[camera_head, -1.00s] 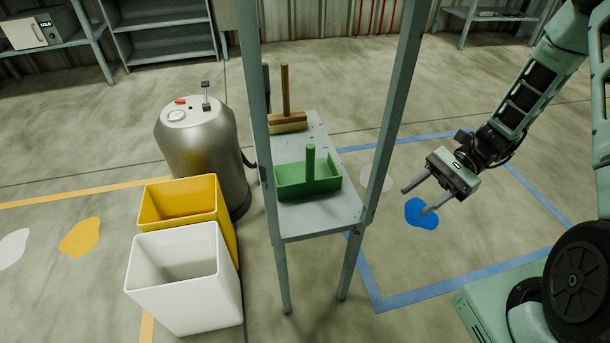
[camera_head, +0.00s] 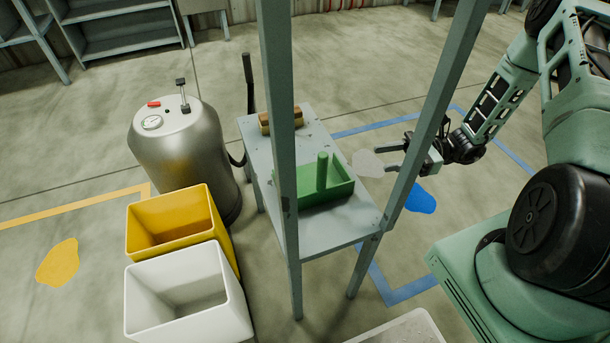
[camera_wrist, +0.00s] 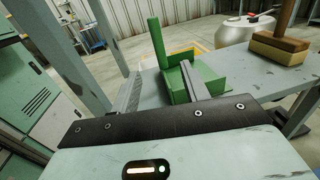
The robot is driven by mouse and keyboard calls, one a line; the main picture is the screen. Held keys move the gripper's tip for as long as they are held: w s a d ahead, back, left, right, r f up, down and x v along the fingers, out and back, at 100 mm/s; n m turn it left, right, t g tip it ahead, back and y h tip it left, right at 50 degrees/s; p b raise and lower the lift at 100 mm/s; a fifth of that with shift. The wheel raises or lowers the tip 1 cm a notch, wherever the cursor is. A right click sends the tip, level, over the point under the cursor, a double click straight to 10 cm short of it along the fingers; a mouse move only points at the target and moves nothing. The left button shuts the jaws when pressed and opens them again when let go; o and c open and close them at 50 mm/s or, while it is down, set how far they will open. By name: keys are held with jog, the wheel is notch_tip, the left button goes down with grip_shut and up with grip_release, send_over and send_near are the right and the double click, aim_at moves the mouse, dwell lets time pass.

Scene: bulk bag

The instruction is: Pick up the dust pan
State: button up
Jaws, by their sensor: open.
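The green dust pan (camera_head: 338,188) lies on a grey shelf table, its short green handle (camera_head: 322,171) standing upright. In the wrist view the dust pan (camera_wrist: 208,78) is just beyond my fingers, its handle (camera_wrist: 157,42) rising between them in the picture. My gripper (camera_head: 388,158) is open and empty, to the right of the dust pan and pointing left at it. It also shows in the wrist view (camera_wrist: 163,85). I cannot tell whether the right finger touches the pan.
The table (camera_head: 345,232) has upright posts (camera_head: 281,120), one between the head camera and my gripper. A yellow bin (camera_head: 170,222), a white bin (camera_head: 185,300) and a metal tank (camera_head: 180,150) stand to the left.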

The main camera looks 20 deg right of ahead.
send_near(322, 170)
jog(key=w+a, duration=0.1)
jog(key=w+a+f, duration=0.1)
jog(key=a, duration=0.1)
jog(key=shift+a+f, duration=0.1)
jog(key=shift+a, duration=0.2)
jog(key=shift+w+a+f+b, duration=0.1)
jog(key=shift+w+a+b, duration=0.1)
jog(key=shift+a, duration=1.25)
jog(key=shift+w+a+b, duration=0.15)
jog(key=shift+a+b, duration=0.05)
jog(key=shift+a, duration=1.25)
grip_shut()
